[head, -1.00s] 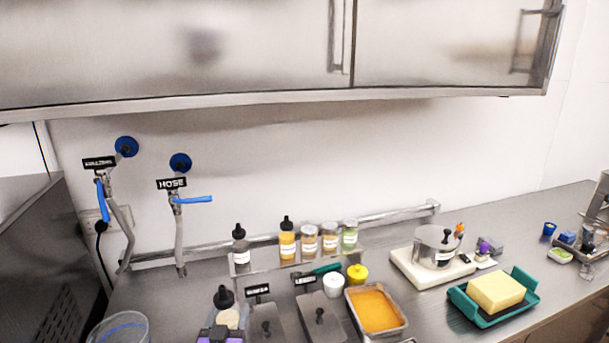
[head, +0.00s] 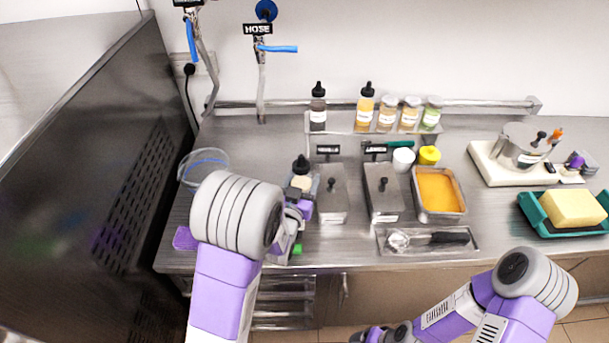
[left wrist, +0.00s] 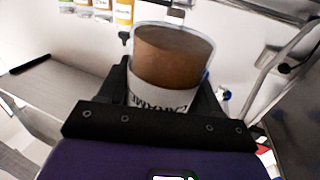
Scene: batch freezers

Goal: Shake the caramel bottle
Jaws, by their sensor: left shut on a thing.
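The caramel bottle (head: 301,183) has a black cap and a pale label. It stands roughly upright at the counter's front left in the head view. In the left wrist view the bottle (left wrist: 172,60) shows its brown contents and an upside-down "CARAMEL" label. My left gripper (head: 300,196) is shut on the bottle; its dark fingers lie on both sides of it in the wrist view. Its base shows there and looks clear of the counter.
Two lidded steel containers (head: 333,205) (head: 384,203) stand just right of the bottle. A clear tub (head: 203,170) is on its left. A shelf behind holds a dark bottle (head: 318,112), a yellow bottle (head: 365,110) and jars. A tray with a scoop (head: 428,240) lies in front.

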